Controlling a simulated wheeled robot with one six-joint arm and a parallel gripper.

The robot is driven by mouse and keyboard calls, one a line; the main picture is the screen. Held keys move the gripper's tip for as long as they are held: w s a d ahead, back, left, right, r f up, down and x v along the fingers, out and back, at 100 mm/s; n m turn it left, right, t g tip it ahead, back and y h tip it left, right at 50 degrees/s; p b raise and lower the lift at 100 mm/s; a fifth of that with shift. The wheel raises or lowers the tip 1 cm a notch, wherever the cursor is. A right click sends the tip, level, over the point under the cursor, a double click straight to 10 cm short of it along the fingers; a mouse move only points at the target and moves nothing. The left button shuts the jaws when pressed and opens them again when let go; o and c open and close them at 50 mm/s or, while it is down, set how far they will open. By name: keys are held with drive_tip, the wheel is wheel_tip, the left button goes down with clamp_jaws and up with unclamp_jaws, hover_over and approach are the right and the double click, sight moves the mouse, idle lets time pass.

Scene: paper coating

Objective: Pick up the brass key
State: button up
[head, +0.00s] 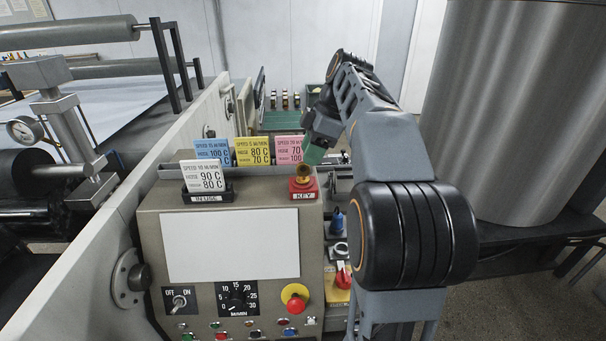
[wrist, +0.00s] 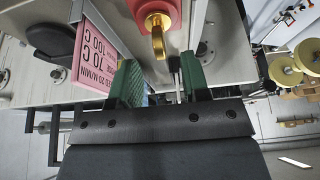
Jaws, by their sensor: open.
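The brass key (head: 302,171) stands upright in a red holder (head: 304,189) labelled KEY, on the top right of the grey control panel. In the wrist view the key (wrist: 158,36) points down from the red block at the top middle. My gripper (head: 314,155) is above and just behind the key in the head view, its green fingers partly seen. In the wrist view my gripper (wrist: 160,72) has its two green fingers apart with nothing between them. The key lies just beyond the fingertips, roughly centred on the gap.
Blue (head: 212,150), yellow (head: 252,151) and pink (head: 289,149) cards stand in a rack left of the key. A white card (head: 203,175) stands in a black holder in front. The pink card (wrist: 87,48) is close to the left finger in the wrist view.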

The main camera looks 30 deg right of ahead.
sight(303, 175)
drive_tip(key=shift+p+x, duration=0.5)
drive_tip(key=shift+x, duration=2.25)
drive_tip(key=shift+d, duration=0.1)
clamp_jaws()
